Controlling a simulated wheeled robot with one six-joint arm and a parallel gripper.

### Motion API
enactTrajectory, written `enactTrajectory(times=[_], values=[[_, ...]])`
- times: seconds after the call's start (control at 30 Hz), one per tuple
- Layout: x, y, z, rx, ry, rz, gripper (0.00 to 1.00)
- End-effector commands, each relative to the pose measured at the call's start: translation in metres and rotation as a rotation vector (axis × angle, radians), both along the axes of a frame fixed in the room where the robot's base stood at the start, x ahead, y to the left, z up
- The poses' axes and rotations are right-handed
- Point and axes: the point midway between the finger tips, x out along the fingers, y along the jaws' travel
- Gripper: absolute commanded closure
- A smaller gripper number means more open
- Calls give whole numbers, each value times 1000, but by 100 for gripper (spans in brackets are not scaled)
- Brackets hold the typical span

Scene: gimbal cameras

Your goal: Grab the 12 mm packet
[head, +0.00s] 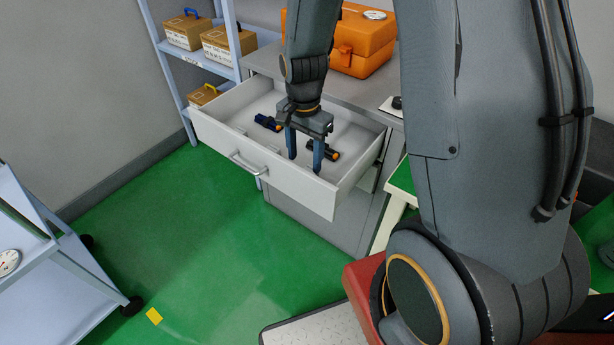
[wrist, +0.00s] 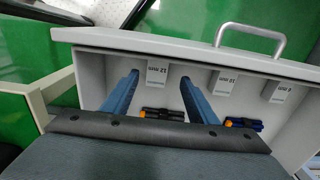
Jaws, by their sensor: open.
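My gripper (head: 305,163) is open and empty, pointing down into the open drawer (head: 285,178). In the wrist view my gripper's two blue fingers (wrist: 159,78) stand apart. A black packet with an orange end (head: 322,151) lies on the drawer floor at the right, close beside the fingers. In the wrist view this black packet (wrist: 164,115) shows between the fingers, partly hidden by my gripper's body. It lies in line with a label (wrist: 157,74) that seems to read 12 MM, upside down. A dark blue packet with an orange end (head: 267,122) lies further left in the drawer.
The drawer has a front handle (head: 247,164) and low walls around my gripper. Two more labels, a middle one (wrist: 224,83) and a right one (wrist: 278,91), sit inside its front. An orange case (head: 352,42) stands on the cabinet behind. Shelves with boxes (head: 228,43) stand at the left.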

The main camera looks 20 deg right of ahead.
Motion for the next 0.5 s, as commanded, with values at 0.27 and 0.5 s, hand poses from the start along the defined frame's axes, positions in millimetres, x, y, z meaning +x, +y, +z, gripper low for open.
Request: enactTrajectory(times=[0.27,0.5], values=[[-2,-9,-31,0,2,-1,47],[-1,-9,-49,1,-1,0,47]])
